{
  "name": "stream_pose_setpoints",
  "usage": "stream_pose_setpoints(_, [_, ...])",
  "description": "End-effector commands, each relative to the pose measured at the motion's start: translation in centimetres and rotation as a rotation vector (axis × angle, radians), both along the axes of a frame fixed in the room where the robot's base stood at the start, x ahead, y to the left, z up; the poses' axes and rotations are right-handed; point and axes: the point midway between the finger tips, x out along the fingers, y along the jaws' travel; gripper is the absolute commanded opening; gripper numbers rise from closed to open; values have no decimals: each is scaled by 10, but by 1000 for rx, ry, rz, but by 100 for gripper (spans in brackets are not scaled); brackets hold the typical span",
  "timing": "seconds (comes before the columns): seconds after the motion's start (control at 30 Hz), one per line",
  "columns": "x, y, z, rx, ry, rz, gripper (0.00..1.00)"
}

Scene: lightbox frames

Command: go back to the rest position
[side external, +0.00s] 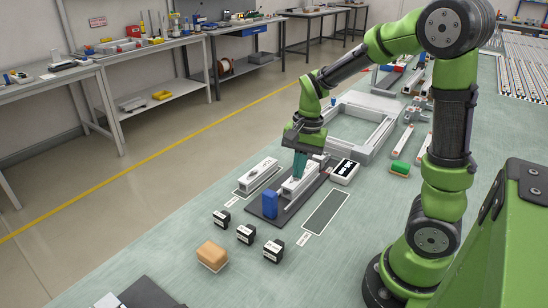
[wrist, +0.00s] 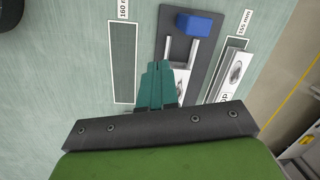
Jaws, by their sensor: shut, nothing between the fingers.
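My gripper (side external: 298,174) points down over the dark fixture plate (side external: 262,208). Its teal fingers show together in the wrist view (wrist: 159,68), with nothing seen between them. A light metal profile piece (side external: 292,189) lies in the fixture, right below the fingertips. I cannot tell whether the fingertips touch it. The piece is partly hidden by the fingers in the wrist view (wrist: 181,82). A blue block (side external: 270,204) stands at the near end of the fixture and also shows in the wrist view (wrist: 198,24).
Another profile (side external: 258,172) lies left of the fixture; an empty dark strip (side external: 326,210) lies right. Several black cubes (side external: 245,234) and a tan block (side external: 212,254) sit in front. A white device (side external: 344,172), a green block (side external: 400,168) and a grey frame (side external: 345,140) are nearby.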

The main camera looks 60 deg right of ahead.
Motion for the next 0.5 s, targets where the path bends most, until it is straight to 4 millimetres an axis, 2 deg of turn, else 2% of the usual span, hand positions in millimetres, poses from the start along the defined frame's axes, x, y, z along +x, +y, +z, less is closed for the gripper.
stream_pose_setpoints(0.03, [-6, 17, 15, 9, -79, 125, 0])
stream_pose_setpoints(0.1, [-14, 39, 32, 1, -177, 292, 0])
stream_pose_setpoints(0.3, [-45, 88, 74, -100, -434, 680, 0])
stream_pose_setpoints(0.5, [-72, 113, 99, -208, -590, 821, 0])
